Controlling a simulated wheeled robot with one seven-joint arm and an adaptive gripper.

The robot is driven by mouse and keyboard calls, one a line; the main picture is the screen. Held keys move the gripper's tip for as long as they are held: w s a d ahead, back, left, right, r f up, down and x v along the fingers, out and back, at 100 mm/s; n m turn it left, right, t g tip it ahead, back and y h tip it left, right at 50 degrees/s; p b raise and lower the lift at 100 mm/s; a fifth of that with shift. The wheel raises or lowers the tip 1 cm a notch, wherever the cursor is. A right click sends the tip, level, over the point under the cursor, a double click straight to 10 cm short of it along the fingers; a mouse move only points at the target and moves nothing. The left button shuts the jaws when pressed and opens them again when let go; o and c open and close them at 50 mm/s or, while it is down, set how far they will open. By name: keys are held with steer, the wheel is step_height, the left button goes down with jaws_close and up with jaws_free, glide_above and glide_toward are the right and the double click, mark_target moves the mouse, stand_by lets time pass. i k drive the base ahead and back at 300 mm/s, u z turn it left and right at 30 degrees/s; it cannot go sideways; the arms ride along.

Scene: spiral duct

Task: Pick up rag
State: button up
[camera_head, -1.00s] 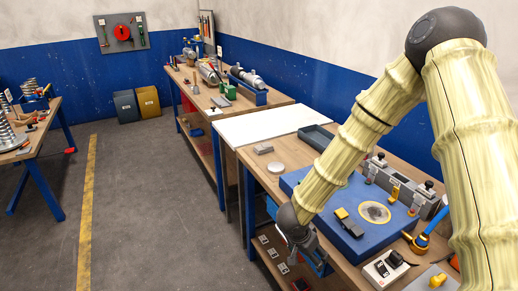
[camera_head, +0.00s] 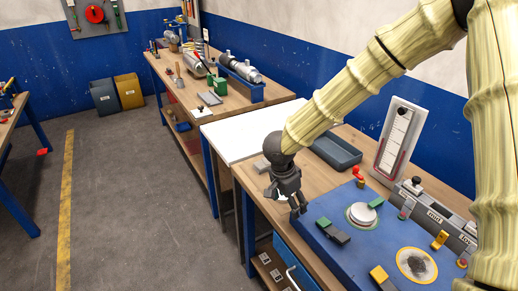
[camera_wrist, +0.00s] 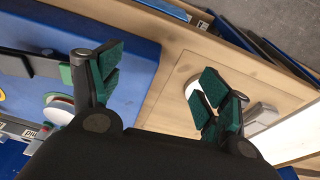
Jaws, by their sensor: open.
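My gripper (camera_head: 297,206) hangs over the near wooden bench (camera_head: 252,187), beside the left corner of the blue panel. In the wrist view my gripper (camera_wrist: 160,84) is open, with green-padded fingers apart and nothing between them. A pale round disc (camera_wrist: 193,88) lies on the wood by the right-hand finger, partly covered by it. I cannot make out a rag for certain. A small white patch (camera_head: 201,112) at the front edge of the far bench could be cloth, but it is too small to tell.
The blue panel (camera_head: 326,250) carries knobs and a round dial. A grey block (camera_head: 261,165) and a dark tray (camera_head: 335,151) are behind my gripper. A tall gauge (camera_head: 400,142) stands at right.

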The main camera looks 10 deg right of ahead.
mark_target(261, 167)
steer(key=i, duration=0.9)
